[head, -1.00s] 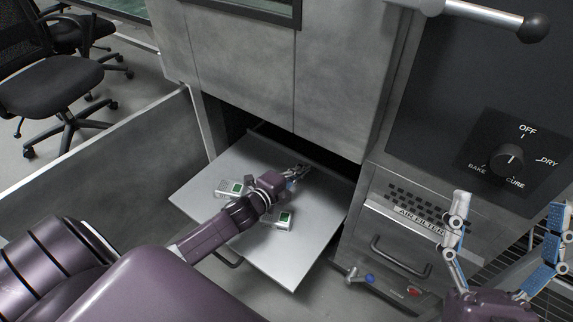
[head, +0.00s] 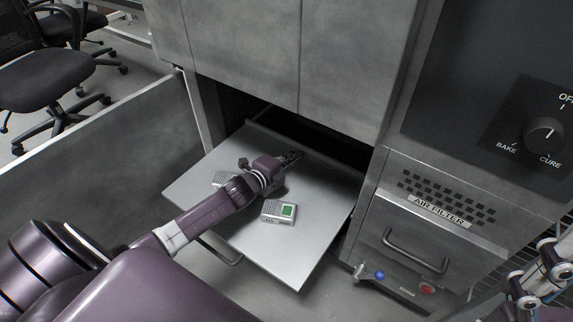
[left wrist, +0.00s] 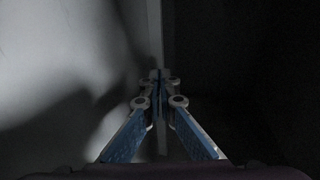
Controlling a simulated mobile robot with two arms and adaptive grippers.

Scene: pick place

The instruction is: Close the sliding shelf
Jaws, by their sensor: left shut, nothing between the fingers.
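The sliding shelf (head: 318,210) is a flat silver tray pulled out of a dark opening low in the grey cabinet. A handle (head: 222,253) sits under its front edge. My left gripper (head: 294,156) is over the back part of the shelf near the opening, shut and empty. In the left wrist view its blue-padded fingers (left wrist: 159,85) meet at the tips, before a pale surface and a dark area. I cannot tell whether they touch the shelf. My right gripper (head: 533,278) shows only in part at the lower right edge, away from the shelf.
A grey-green device (head: 278,211) lies on the shelf, and another (head: 222,179) is partly hidden by my left arm. An air filter drawer (head: 405,240) is right of the shelf. A grey panel (head: 100,165) stands left. Chairs (head: 50,72) are farther back.

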